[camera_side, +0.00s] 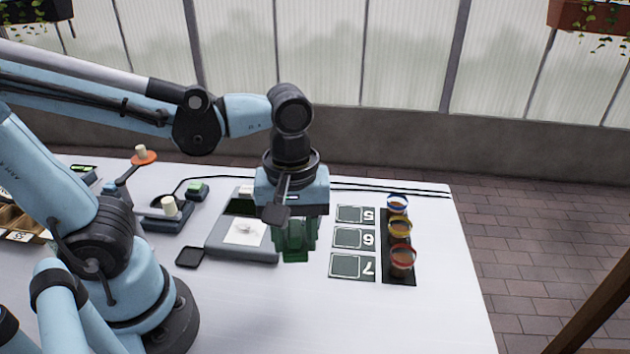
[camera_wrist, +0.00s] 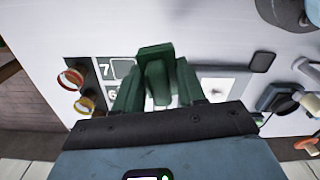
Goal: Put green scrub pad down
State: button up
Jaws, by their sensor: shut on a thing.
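My gripper (camera_side: 296,232) hangs over the white table, between a grey device and the numbered squares. Its dark green fingers point down, and in the wrist view (camera_wrist: 157,88) they close on a green block from both sides. I take this block to be the green scrub pad (camera_wrist: 155,52). In the side view the pad (camera_side: 296,256) is hard to tell from the fingers, which are a similar green. I cannot tell whether its underside touches the table.
Squares marked 5 (camera_side: 355,214), 6 (camera_side: 353,238) and 7 (camera_side: 351,266) lie right of my gripper. Beyond them, three coloured cups (camera_side: 401,230) stand on a dark strip. The grey device (camera_side: 215,240) and a small black square (camera_side: 190,257) are left. The front table is clear.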

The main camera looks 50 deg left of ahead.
jog(key=s+d+m, duration=0.2)
jog(key=d, duration=0.2)
jog(key=w+a+f, duration=0.2)
jog(key=a, duration=0.1)
jog(key=w+a+f, duration=0.2)
jog(key=a, duration=0.1)
jog(key=w+a+f, duration=0.3)
jog(key=shift+a, duration=0.15)
jog(key=shift+f, duration=2)
jog(key=shift+f, duration=0.15)
jog(key=o, duration=1.1)
